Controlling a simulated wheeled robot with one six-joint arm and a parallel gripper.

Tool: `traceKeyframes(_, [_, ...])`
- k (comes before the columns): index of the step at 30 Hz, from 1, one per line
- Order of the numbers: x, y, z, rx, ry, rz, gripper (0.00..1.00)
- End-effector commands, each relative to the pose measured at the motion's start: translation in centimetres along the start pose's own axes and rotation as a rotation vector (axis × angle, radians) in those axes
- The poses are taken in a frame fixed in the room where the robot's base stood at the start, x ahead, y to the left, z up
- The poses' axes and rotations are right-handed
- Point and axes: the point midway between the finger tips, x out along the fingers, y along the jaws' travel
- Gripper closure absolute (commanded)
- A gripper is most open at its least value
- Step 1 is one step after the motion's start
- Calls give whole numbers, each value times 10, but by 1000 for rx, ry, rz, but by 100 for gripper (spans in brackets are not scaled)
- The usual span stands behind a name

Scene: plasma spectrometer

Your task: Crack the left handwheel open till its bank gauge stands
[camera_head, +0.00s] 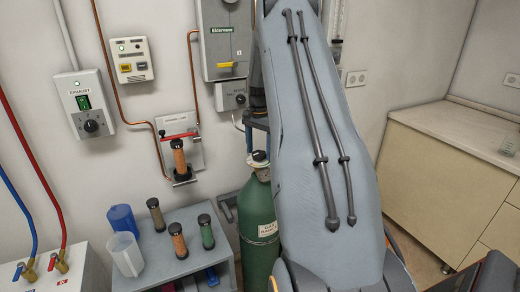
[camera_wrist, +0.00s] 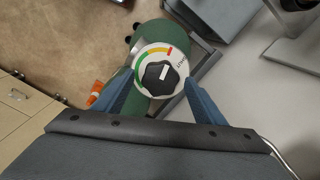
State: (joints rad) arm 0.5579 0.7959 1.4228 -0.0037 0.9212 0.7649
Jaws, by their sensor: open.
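A white pointer mark shows on the knob. The cylinder top (camera_head: 260,157) also shows in the head view, small and partly hidden. My gripper (camera_wrist: 157,80) is open, its blue fingers on either side of the knob with nothing held between them. I cannot tell whether the fingers touch it. A second handwheel and a bank gauge cannot be made out.
A grey bench (camera_head: 205,270) left of the cylinder carries brown and green capped cylinders (camera_head: 178,240) and blue and clear cups (camera_head: 124,252). Wall boxes (camera_head: 225,38) and copper pipes are behind. A beige cabinet (camera_head: 445,190) stands right. My arm hides the middle.

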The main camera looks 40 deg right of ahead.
Motion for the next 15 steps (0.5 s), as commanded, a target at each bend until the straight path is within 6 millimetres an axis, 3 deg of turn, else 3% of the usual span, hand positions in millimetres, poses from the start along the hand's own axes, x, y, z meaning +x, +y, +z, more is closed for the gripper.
traceKeyframes(3, [0,0,0,0,0,0,37])
traceKeyframes(10, [0,0,0,0,0,0,76])
traceKeyframes(15, [0,0,0,-6,0,0,77])
